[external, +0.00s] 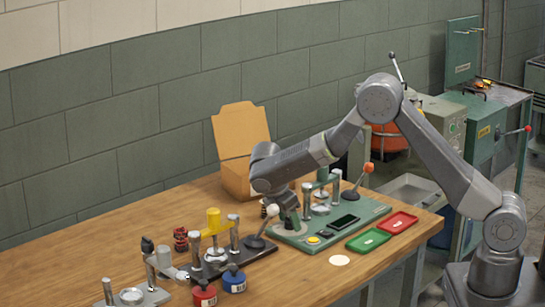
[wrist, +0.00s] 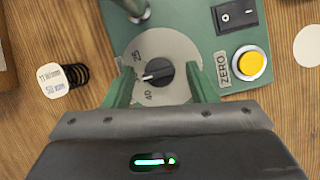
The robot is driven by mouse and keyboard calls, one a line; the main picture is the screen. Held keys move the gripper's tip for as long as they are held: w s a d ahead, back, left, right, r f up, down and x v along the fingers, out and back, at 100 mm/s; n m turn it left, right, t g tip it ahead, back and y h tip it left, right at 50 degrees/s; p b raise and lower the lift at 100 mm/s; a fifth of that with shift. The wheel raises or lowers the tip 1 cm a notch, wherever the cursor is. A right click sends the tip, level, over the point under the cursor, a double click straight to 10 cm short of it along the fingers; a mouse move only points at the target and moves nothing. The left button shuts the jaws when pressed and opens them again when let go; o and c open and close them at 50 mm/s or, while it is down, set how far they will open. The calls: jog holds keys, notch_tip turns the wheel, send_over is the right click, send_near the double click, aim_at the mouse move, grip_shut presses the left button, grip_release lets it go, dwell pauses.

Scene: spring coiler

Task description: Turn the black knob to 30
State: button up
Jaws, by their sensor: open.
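The black knob (wrist: 158,74) sits at the centre of a grey round dial (wrist: 165,42) on the green base plate (wrist: 190,14). Its white pointer line faces left in the wrist view, between the readable marks 25 and 40; other marks are covered. My gripper (wrist: 157,82) is open, with one green finger on each side of the knob and a visible gap on both sides. In the external view my gripper (external: 291,215) points down over the near left part of the green base plate (external: 340,229); the knob cannot be made out there.
A yellow ZERO button (wrist: 250,64) and a black rocker switch (wrist: 235,15) lie right of the dial. A tagged black spring (wrist: 72,76) is on its left. Red (external: 398,222) and green (external: 368,240) trays, a cardboard box (external: 240,131) and a yellow-topped fixture (external: 214,219) stand around.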

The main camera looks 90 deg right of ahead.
jog(key=b+v, duration=0.1)
jog(key=v, duration=1.2)
jog(key=shift+r, duration=0.35)
jog(key=shift+a+f, duration=0.1)
jog(key=p+x, duration=0.1)
jog(key=x, duration=1.2)
jog(key=shift+f, duration=0.25)
jog(key=shift+r, duration=0.1)
